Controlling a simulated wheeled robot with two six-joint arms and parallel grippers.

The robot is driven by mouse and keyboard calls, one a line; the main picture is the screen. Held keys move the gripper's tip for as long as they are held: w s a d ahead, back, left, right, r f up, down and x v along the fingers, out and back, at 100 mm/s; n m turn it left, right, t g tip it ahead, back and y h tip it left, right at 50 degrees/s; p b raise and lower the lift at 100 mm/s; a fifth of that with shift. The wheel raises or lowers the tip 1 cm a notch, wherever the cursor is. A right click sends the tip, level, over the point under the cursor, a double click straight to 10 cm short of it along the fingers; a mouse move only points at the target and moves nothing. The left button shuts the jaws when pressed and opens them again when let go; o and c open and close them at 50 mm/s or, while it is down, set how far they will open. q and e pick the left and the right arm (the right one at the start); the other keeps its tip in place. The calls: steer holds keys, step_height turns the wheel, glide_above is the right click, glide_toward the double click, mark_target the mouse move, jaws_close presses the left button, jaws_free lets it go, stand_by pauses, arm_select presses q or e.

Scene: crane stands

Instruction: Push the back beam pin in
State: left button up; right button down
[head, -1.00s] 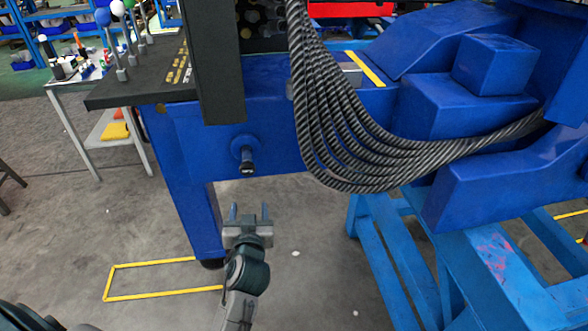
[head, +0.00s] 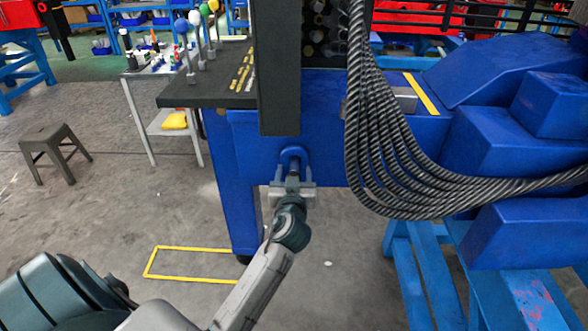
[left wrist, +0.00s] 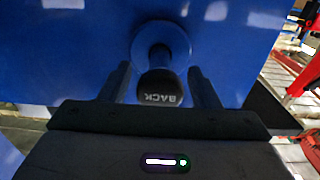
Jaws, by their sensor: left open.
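The back beam pin (left wrist: 159,88) is a dark knob whose face reads "BACK". It stands out of a round collar on the blue beam (head: 330,145). In the head view the pin (head: 293,168) is partly hidden by my left gripper. My left gripper (head: 292,178) is open, with one finger on each side of the pin. In the left wrist view my left gripper (left wrist: 163,85) has the pin's head between its fingers, with a gap on both sides. Whether the palm touches the pin is not clear. My right gripper is not in view.
A bundle of dark cables (head: 400,180) hangs to the right of the pin. A dark control panel with levers (head: 215,88) is up and left. A stool (head: 55,145) and a small white table (head: 150,110) stand at the left. The floor below is open.

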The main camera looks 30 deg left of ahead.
mark_target(295, 154)
arm_select(q)
steer(key=shift+w+a, duration=0.1)
steer(key=shift+w, duration=0.1)
